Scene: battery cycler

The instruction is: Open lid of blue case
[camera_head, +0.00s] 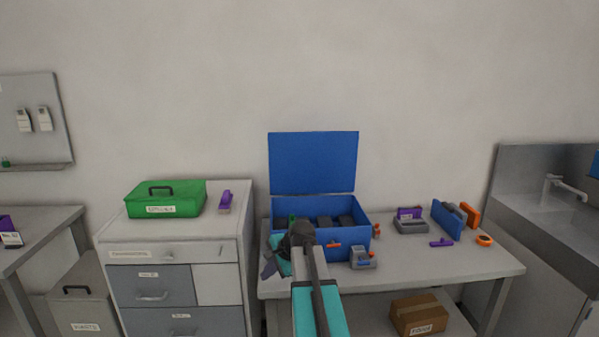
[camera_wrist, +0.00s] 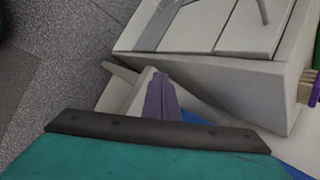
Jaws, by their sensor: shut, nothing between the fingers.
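The blue case (camera_head: 350,213) stands on the grey table. Its lid (camera_head: 313,163) is open and stands upright along the back edge. Several dark blocks show inside the case. My gripper (camera_head: 267,269) is at the left front of the case, clear of the lid, with its fingers pointing down and left. In the wrist view its purple-grey fingers (camera_wrist: 162,95) are together and hold nothing. My arm hides the case's front left part. A strip of blue at the lower right of the wrist view is mostly hidden.
A green case (camera_head: 190,200) and a purple item (camera_head: 225,202) sit on the drawer cabinet (camera_head: 120,235) at left. A grey device (camera_head: 363,258) stands in front of the blue case. Several small tools lie to its right. A cardboard box (camera_head: 419,315) is on the lower shelf.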

